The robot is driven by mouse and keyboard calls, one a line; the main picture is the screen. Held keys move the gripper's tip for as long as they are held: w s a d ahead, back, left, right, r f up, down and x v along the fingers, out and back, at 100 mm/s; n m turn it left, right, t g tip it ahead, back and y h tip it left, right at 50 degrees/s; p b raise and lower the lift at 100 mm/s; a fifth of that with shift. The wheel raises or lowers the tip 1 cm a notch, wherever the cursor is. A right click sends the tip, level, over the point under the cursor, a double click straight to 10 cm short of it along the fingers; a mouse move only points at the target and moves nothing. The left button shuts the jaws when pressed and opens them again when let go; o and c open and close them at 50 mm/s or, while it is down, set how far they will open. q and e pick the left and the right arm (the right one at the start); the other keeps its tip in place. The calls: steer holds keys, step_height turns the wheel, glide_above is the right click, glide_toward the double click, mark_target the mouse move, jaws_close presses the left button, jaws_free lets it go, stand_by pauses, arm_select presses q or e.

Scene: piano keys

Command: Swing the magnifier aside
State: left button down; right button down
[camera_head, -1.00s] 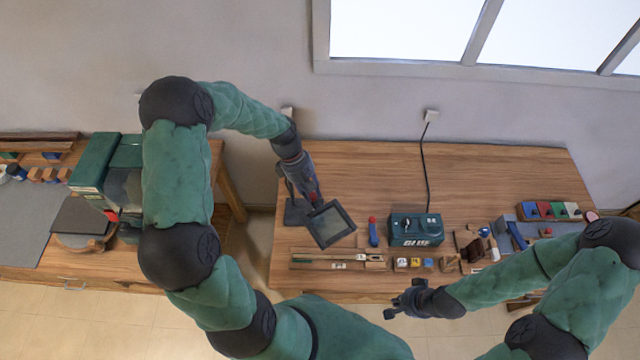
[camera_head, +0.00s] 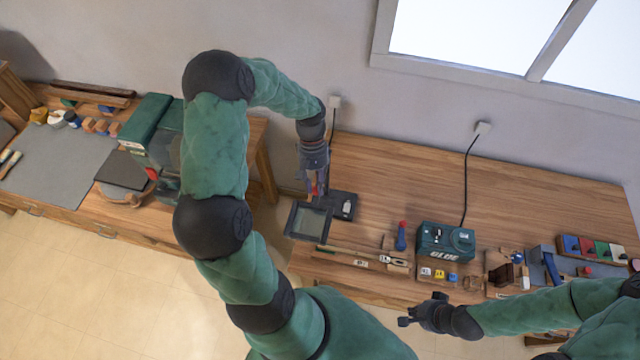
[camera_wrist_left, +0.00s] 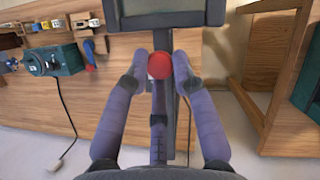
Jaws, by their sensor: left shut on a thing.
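The magnifier has a dark square frame (camera_head: 308,222) with a pale lens, and a dark base (camera_head: 343,206) on the table's left end. In the head view the frame lies left of the base, over the table's left edge. My left gripper (camera_head: 314,194) is at the frame's back side. In the left wrist view its fingers (camera_wrist_left: 162,62) are shut on the magnifier's red knob (camera_wrist_left: 160,66), just below the frame (camera_wrist_left: 170,19). My right gripper (camera_head: 412,311) is open and empty in front of the table's front edge.
A green glue machine (camera_head: 446,242) and a red-and-blue tool (camera_head: 401,236) stand right of the magnifier. Small blocks and strips line the front. The back of the wooden table (camera_head: 400,180) is clear. A second bench (camera_head: 150,222) stands left, across a gap.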

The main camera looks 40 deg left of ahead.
stand_by(0.3)
arm_select(q)
steer(key=c, duration=1)
jaws_free()
steer(key=shift+s+a, duration=0.1)
steer(key=shift+s, duration=0.05)
steer(key=shift+w+r, duration=0.2)
steer(key=v, duration=1.1)
steer(key=shift+a+r, duration=0.1)
steer(key=shift+r, duration=0.15)
